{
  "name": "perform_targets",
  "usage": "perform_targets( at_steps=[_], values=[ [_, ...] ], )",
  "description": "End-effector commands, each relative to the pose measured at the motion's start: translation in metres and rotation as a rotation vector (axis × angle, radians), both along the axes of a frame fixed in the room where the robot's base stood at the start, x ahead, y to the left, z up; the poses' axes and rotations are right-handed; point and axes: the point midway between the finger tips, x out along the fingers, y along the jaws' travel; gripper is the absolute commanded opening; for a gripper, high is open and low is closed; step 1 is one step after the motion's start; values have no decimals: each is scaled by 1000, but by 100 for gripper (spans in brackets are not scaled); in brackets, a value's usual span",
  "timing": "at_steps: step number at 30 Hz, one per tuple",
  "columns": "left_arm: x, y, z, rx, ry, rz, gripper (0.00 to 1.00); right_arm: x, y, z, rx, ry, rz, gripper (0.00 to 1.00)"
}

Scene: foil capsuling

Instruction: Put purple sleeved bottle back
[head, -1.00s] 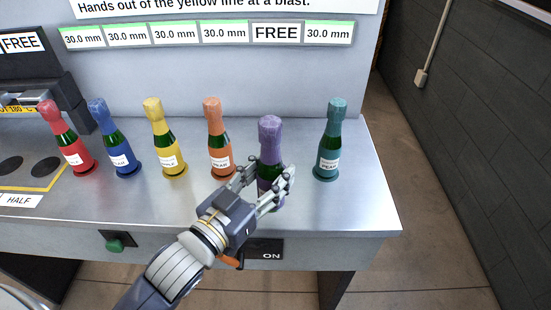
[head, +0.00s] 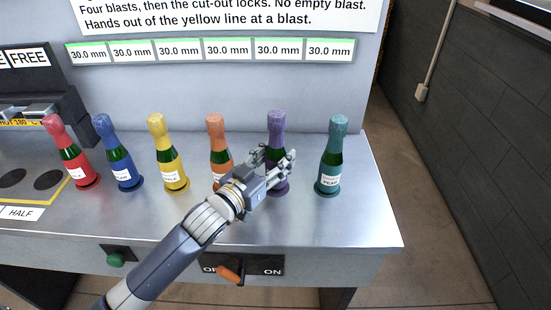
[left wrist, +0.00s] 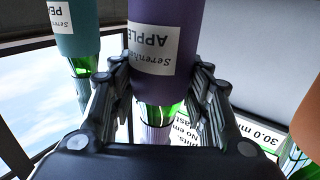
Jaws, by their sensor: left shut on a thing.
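The purple sleeved bottle (head: 277,125) stands upright in the row on the steel bench, between the orange bottle (head: 215,130) and the teal bottle (head: 332,150). A purple disc shows at its foot; whether the bottle rests fully on it I cannot tell. My left gripper (head: 278,160) is shut around its body from the front, and its fingers hide the bottle's label there. In the left wrist view the purple bottle (left wrist: 166,85) with an APPLE label sits between both fingers. My right gripper is not in view.
Red (head: 70,152), blue (head: 115,155) and yellow (head: 165,150) bottles stand to the left, near the yellow line. The display strip (head: 210,50) reads 30.0 mm in every field. The orange lever (head: 231,272) is on the bench front. Bench is bare right of the teal bottle.

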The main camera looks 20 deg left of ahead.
Motion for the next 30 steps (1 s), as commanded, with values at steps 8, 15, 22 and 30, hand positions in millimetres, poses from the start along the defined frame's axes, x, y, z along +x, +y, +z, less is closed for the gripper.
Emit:
perform_targets(
  at_steps=[8,15,22,30],
  values=[
    [0,0,-6,-1,-8,-1,6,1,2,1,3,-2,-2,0],
    [0,0,-11,1,-3,0,53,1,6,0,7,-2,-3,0],
    [0,0,-11,1,-3,0,64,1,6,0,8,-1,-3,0],
    [-3,1,-10,0,-2,0,64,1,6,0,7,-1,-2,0]
  ],
)
